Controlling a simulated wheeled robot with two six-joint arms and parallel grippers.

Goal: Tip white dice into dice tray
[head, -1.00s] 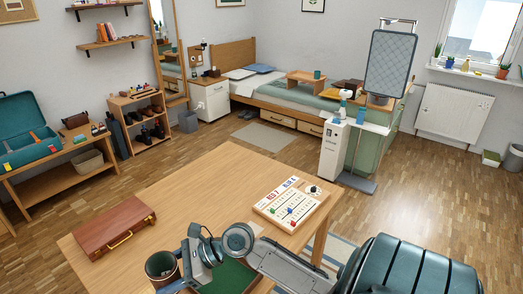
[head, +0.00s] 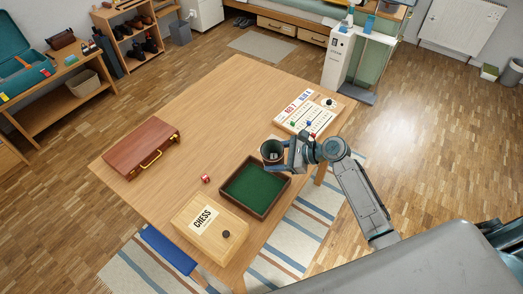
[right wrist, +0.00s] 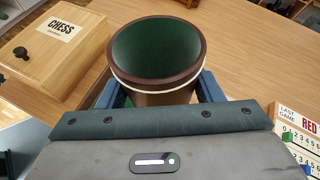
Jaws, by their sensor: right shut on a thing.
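My right gripper (head: 282,160) is shut on a brown dice cup (head: 272,147) with a green lining. The right wrist view shows the cup (right wrist: 158,80) between the gripper's fingers, mouth up and roughly upright. I see no white dice; the part of the cup's inside that shows is plain green. The dice tray (head: 232,202), brown-rimmed with a green floor, lies on the table and looks empty. The cup is at the tray's far right side in the head view; its height above the table is unclear. My left gripper is out of view.
A red die (head: 206,179) lies left of the tray on the table (head: 215,115). A wooden chess box (head: 185,222) is at the near left, a brown case (head: 140,150) farther left. A score board (head: 300,122) lies behind the cup. The table's middle is clear.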

